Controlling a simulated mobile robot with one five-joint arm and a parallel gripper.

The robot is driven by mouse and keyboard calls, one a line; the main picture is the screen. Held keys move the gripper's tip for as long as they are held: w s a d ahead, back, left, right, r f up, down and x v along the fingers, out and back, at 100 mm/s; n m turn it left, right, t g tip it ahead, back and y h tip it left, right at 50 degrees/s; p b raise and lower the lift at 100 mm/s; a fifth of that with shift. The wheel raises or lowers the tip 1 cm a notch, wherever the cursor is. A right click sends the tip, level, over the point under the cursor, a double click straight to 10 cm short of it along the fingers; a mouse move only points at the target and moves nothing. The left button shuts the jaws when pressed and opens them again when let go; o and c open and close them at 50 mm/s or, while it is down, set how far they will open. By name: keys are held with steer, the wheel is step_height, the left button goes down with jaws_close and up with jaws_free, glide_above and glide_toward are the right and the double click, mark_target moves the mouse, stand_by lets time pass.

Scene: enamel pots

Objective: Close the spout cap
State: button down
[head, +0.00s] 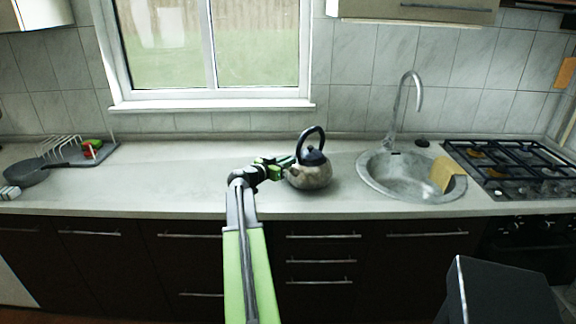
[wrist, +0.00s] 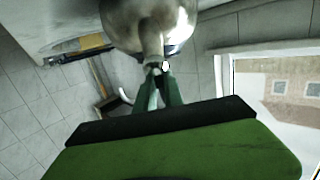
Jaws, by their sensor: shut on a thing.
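The sink (head: 375,185) with a tap (head: 398,112) and a yellow-brown board (head: 442,173) lies right of the kettle. A gas hob (head: 510,165) is further right. A pan (head: 35,171) and a dish rack (head: 62,150) stand far left. The counter (head: 165,180) between is clear.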

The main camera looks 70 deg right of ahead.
steer(key=shift+f, duration=0.1)
steer(key=c, duration=1.4)
jaws_free()
steer(key=shift+d, duration=0.1)
steer(key=shift+c, duration=0.2)
steer(key=p+v, duration=0.2)
steer(key=v, duration=1.5)
steer(key=shift+a, duration=0.2)
steer(key=shift+w, duration=0.1)
